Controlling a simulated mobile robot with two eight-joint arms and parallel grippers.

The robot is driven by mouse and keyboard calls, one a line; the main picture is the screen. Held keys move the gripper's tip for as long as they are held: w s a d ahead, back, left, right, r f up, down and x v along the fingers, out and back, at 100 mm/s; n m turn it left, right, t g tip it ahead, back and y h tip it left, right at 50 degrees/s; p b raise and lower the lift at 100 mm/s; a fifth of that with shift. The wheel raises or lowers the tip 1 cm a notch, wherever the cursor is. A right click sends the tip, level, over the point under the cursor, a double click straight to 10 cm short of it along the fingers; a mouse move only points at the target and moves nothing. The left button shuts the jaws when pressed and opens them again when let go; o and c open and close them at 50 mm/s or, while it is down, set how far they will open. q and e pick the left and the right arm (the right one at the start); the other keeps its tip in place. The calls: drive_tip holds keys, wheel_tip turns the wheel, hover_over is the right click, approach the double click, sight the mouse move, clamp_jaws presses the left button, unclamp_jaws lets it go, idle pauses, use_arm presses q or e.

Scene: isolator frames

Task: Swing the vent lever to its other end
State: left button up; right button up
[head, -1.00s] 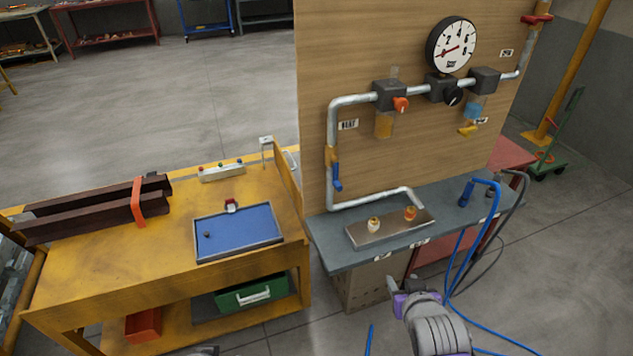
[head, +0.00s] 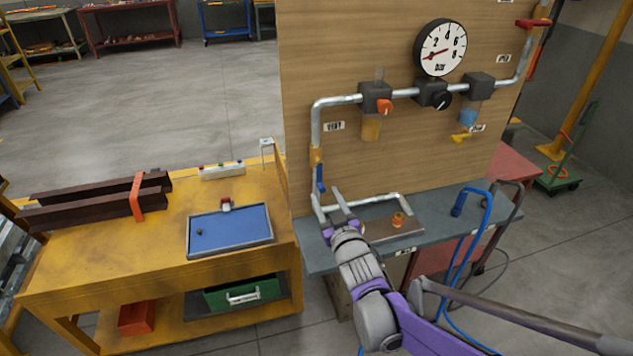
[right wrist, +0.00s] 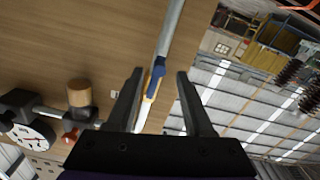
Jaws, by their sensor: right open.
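The vent lever has a blue handle (head: 320,178) and a yellow body (head: 316,156) on the vertical pipe at the left edge of the wooden board. The handle points down, roughly along the pipe. A label (head: 334,126) is on the board beside it. My right gripper (head: 325,198) is open and empty, just below and in front of the handle in the head view. In the right wrist view the blue handle (right wrist: 157,78) shows between the open fingertips (right wrist: 160,72); whether they touch it I cannot tell. My left gripper is not in view.
The wooden board (head: 380,30) carries a pressure gauge (head: 440,47), an orange knob (head: 384,107) and a black knob (head: 441,101). A grey shelf (head: 440,225) with a metal plate (head: 380,231) lies below. A yellow workbench (head: 100,260) with a blue tray (head: 188,240) stands left.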

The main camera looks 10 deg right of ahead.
sight(320, 185)
drive_tip(key=w, duration=0.7)
drive_tip(key=shift+a, duration=0.1)
drive_tip(key=shift+s, duration=0.1)
clamp_jaws()
idle(1.1)
